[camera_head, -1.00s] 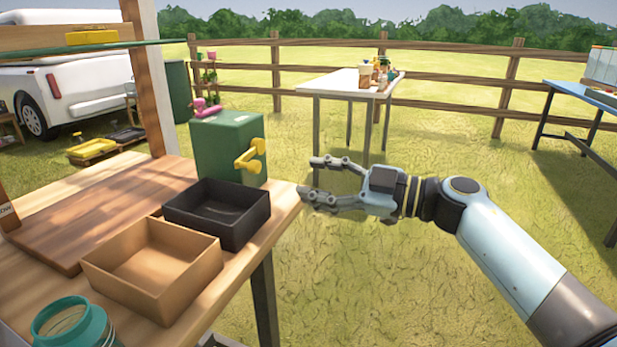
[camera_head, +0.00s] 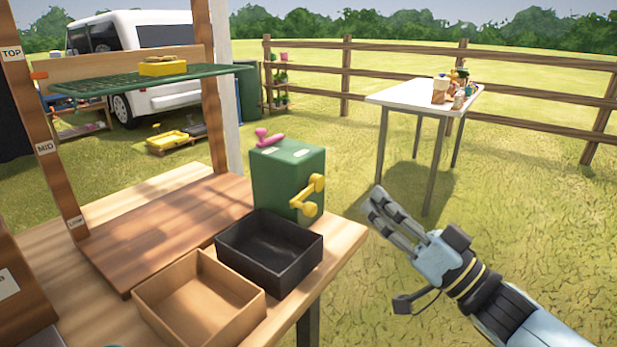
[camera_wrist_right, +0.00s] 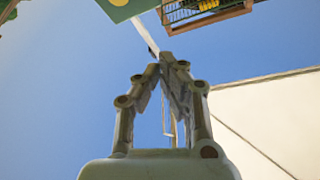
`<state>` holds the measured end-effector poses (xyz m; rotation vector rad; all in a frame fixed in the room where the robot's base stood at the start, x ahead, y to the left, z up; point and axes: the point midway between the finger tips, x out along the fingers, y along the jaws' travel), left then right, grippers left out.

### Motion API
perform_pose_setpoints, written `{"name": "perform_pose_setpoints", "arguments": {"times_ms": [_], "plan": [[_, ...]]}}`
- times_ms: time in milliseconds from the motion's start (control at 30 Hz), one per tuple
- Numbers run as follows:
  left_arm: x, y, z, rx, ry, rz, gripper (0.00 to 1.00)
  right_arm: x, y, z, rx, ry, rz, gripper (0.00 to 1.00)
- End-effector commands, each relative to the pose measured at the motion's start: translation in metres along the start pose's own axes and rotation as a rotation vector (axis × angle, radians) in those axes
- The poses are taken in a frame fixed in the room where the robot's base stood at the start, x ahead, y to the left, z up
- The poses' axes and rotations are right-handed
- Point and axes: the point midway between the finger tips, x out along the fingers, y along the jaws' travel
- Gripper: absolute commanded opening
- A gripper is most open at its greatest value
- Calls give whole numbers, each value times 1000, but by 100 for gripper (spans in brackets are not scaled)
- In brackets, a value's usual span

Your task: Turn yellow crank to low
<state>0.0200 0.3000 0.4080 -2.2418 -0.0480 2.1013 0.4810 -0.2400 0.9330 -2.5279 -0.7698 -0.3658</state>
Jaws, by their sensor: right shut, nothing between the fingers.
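The yellow crank (camera_head: 309,196) is on the right-hand face of a green box (camera_head: 280,178) at the back right of the wooden table. A pink handle (camera_head: 268,138) sits on top of the box. My right gripper (camera_head: 374,205) is to the right of the crank, apart from it, past the table's right edge. Its fingers are together and empty. In the right wrist view the fingertips (camera_wrist_right: 165,62) meet, with nothing between them. My left gripper is not in view.
A black tray (camera_head: 246,243) stands in front of the green box, beside a cardboard-brown tray (camera_head: 160,304). A post marked TOP and MID carries a green shelf (camera_head: 110,84) with a yellow object (camera_head: 162,66). A white table (camera_head: 400,97) stands behind. Open grass lies to the right.

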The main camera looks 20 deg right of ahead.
Motion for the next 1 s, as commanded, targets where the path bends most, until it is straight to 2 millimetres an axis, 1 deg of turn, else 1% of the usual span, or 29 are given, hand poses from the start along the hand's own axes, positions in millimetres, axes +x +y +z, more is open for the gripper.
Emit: {"name": "perform_pose_setpoints", "arguments": {"times_ms": [33,100,167,233,367,600,667,700,800,1000], "plan": [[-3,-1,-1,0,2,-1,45,-4,-2,2,4,-11,6,0],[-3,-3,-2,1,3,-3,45,-6,-2,4,7,-17,9,0],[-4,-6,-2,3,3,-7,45,-2,-2,5,7,-18,10,0],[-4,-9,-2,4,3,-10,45,7,-2,5,6,-16,10,0],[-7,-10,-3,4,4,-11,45,32,-2,5,6,-14,8,0],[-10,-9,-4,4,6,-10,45,84,-1,6,7,-15,8,0],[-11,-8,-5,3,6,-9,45,96,-1,7,6,-16,8,0],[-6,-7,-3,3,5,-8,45,88,0,19,9,-21,11,0],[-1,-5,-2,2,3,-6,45,82,0,33,8,-22,12,0],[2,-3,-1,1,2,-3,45,78,-1,45,6,-19,10,0]]}}
